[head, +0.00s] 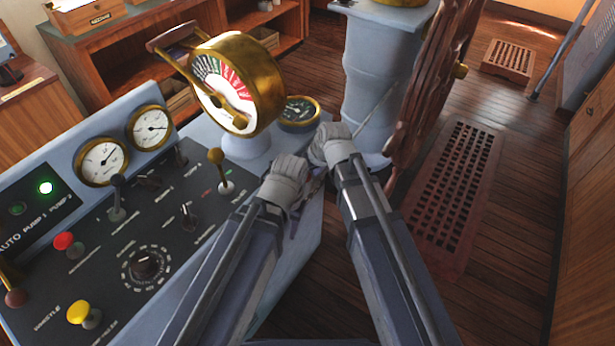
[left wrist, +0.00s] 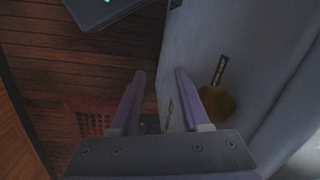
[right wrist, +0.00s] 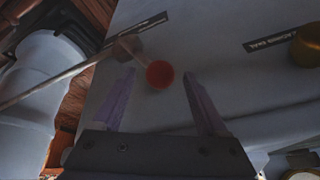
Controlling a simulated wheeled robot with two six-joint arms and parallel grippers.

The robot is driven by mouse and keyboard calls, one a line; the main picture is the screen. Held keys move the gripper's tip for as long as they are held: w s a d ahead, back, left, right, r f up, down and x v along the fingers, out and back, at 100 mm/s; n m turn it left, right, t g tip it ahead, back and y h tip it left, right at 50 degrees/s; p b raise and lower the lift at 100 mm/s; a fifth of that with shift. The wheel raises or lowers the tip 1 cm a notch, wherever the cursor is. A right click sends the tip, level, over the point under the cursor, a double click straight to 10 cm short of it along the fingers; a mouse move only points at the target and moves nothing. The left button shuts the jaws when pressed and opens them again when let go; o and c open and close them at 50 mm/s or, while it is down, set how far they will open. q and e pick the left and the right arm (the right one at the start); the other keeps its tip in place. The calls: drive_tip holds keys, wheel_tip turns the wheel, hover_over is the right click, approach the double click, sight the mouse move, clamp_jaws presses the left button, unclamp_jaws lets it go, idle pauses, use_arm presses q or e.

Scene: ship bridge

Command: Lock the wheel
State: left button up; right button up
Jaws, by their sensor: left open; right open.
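The ship's wheel (head: 432,85) is seen nearly edge-on in the head view, beside its grey-blue pedestal (head: 385,60). In the right wrist view a red knob (right wrist: 160,75) on a short pale stem stands by a dark label (right wrist: 143,24) on a grey-blue face. My right gripper (right wrist: 159,76) is open, and the knob appears between its fingertips; I cannot tell whether they touch. My left gripper (left wrist: 160,75) is open and empty beside a grey-blue face with a brass knob (left wrist: 219,104). In the head view both grippers' fingers are mostly hidden behind the wrists.
The console (head: 150,230) with gauges, levers and coloured knobs fills the left. A brass telegraph (head: 238,82) stands at its far edge. A thin rod (right wrist: 55,85) crosses left of my right gripper.

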drive_tip(key=shift+c, duration=0.2)
clamp_jaws()
idle(0.4)
idle(0.8)
